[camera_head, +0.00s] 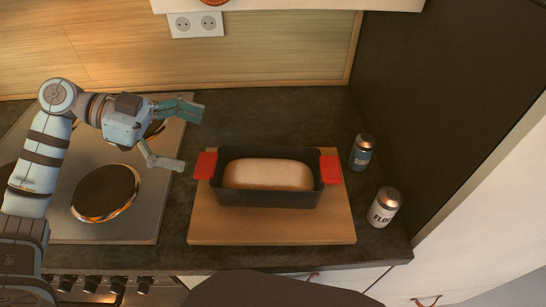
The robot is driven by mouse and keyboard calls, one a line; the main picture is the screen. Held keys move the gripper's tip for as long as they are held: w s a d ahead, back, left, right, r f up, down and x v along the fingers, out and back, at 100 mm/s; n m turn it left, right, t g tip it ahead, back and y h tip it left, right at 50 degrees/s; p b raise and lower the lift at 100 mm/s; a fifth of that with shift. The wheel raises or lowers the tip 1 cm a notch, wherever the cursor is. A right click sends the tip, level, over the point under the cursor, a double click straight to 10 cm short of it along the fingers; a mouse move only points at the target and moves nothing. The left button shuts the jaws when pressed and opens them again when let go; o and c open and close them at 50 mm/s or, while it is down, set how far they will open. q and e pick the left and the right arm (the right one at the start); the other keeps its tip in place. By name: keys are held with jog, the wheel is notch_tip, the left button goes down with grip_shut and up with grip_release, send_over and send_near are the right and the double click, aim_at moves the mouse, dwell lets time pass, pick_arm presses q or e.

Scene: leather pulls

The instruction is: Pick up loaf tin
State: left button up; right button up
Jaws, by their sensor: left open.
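The loaf tin (267,197) is dark, with red grips at its left and right ends, and holds a pale loaf (268,174). It sits upright on a wooden board (272,228) on the counter. My left gripper (193,137) is open and empty. It is to the left of the tin and a little farther back, with its fingers pointing right. It appears apart from the tin's left red grip (205,166). My right gripper is not in view.
A stove top (140,220) with round dark plates lies under my left arm. A blue shaker (361,153) and a white flour shaker (384,207) stand right of the board. Dark counter (270,115) behind the tin is clear. A tall dark panel (450,90) bounds the right.

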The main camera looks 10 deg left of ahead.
pick_arm(q)
send_near(257, 170)
jog(key=d+r, duration=0.1)
jog(key=d, duration=0.2)
jog(key=x, duration=0.4)
jog(key=p+x, duration=0.1)
jog(key=x, duration=0.1)
jog(key=shift+w+f, duration=0.3)
jog(key=shift+f, duration=0.1)
jog(key=shift+d+f, duration=0.15)
jog(key=shift+d, duration=0.25)
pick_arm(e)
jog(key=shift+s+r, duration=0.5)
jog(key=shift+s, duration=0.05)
pick_arm(q)
jog(key=shift+a, duration=0.1)
jog(key=c, duration=0.9)
jog(key=shift+c, duration=1.3)
